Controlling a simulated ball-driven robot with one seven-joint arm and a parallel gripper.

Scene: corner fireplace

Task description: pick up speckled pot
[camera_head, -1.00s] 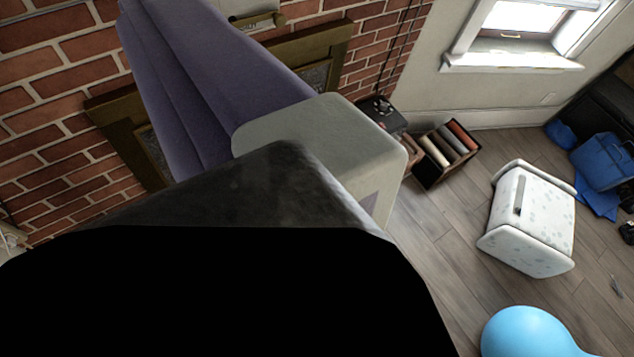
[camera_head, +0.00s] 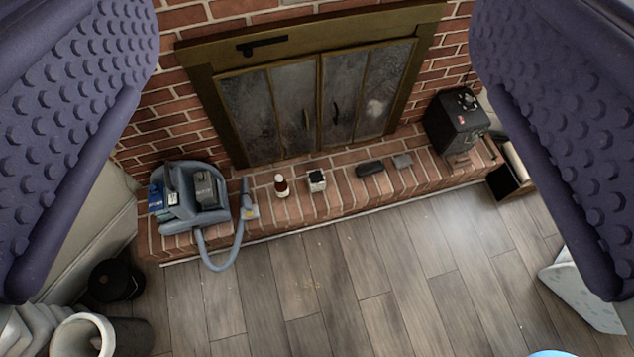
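A small squarish pale pot with a dark top, which looks like the speckled pot (camera_head: 317,181), stands on the brick hearth (camera_head: 345,205) in front of the glass fireplace doors. It is too small to make out its speckles well. My gripper (camera_head: 318,225) is open wide and empty. Its two purple studded fingers fill the left and right sides of the view. The pot lies in the gap between them, well beyond the fingers and touched by neither.
A brown-and-white bottle (camera_head: 281,185) stands just left of the pot, and dark flat items (camera_head: 370,168) lie to its right. A blue-grey vacuum (camera_head: 195,200) with a hose is farther left. A black box (camera_head: 456,122) stands at right. The wooden floor (camera_head: 310,285) in front is clear.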

